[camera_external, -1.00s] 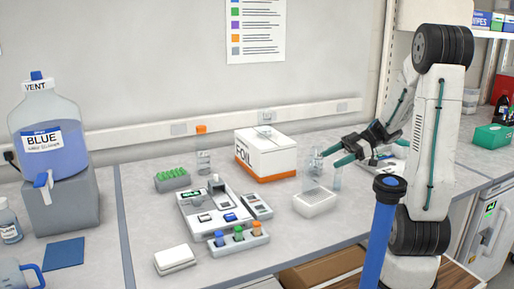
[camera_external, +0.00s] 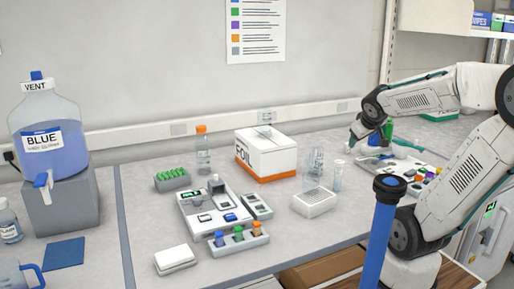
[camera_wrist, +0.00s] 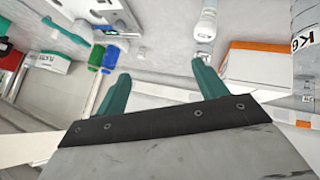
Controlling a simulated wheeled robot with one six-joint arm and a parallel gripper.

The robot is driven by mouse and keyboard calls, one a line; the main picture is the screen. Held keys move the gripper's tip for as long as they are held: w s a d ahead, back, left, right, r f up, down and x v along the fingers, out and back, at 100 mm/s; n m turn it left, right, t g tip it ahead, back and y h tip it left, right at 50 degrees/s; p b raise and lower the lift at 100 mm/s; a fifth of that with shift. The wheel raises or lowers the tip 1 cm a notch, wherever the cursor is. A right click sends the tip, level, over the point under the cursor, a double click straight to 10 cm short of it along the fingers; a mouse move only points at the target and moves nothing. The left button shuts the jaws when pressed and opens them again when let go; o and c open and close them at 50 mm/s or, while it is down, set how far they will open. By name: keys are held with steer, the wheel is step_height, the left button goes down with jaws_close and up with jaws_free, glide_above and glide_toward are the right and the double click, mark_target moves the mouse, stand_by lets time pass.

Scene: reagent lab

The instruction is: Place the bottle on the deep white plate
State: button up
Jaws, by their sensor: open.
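A clear bottle with an orange cap (camera_external: 202,150) stands upright at the back of the bench, left of the foil box. A white block-like plate with a gridded top (camera_external: 314,202) lies in front of that box and looks empty. My gripper (camera_external: 397,138) is over the right part of the bench, well to the right of both. In the wrist view its two green fingers (camera_wrist: 162,88) are spread apart with nothing held between them. I cannot tell whether the bottle shows in the wrist view.
The white foil box (camera_external: 266,155) stands mid-bench. A white device tray (camera_external: 205,211) and a rack of coloured caps (camera_external: 238,239) lie to the left. A blue post (camera_external: 380,235) rises in front. Several small items lie under my arm.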

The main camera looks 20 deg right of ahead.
steer(key=s+a+f+g+y, duration=0.2)
steer(key=s+a+g, duration=0.1)
steer(key=s+a, duration=0.2)
steer(key=s+a+f+g+y, duration=0.1)
steer(key=s+a, duration=0.4)
steer(key=s, duration=0.5)
steer(key=shift+s+a+f+m+g+y, duration=0.2)
steer(key=shift+s+f+m+g+y, duration=0.15)
steer(key=shift+g+y, duration=0.55)
